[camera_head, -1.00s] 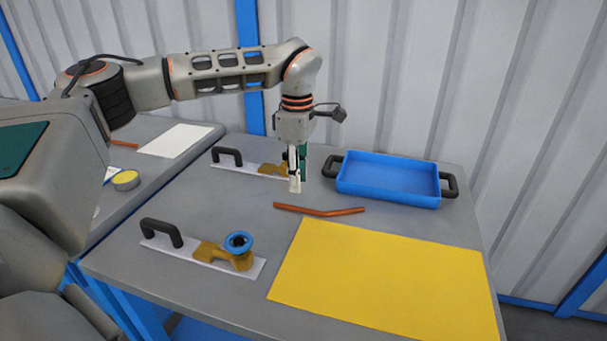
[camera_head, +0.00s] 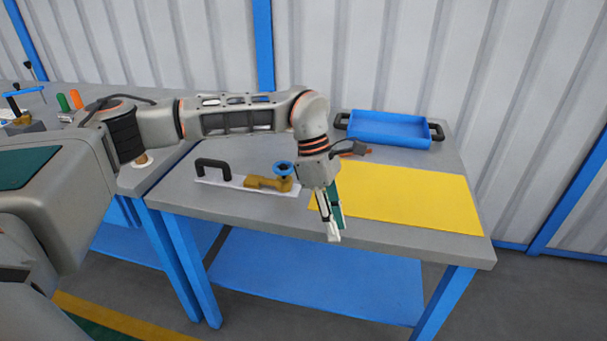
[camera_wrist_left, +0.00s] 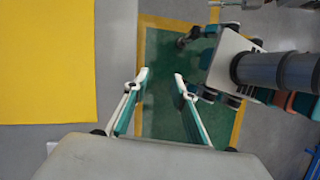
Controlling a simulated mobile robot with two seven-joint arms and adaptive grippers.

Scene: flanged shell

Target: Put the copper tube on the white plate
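Only a short orange-brown piece of the copper tube (camera_head: 368,151) shows in the head view, at the back edge of the yellow sheet. My left wrist hides the rest. My left gripper (camera_head: 333,238) points down at the table's front edge, in front of the yellow sheet and well away from the tube. In the left wrist view the left gripper (camera_wrist_left: 161,75) is open, with only floor between its fingers. A white strip (camera_head: 228,181) with a black handle and a brown fitting lies left of the gripper. The white sheet on the left table is not visible now. My right gripper is not in view.
The yellow sheet (camera_head: 410,196) covers the table's right part; it also shows in the left wrist view (camera_wrist_left: 45,60). A blue tray (camera_head: 390,141) with black handles stands behind it. A blue valve wheel (camera_head: 283,168) tops the brown fitting. A blue shelf (camera_head: 315,275) lies below.

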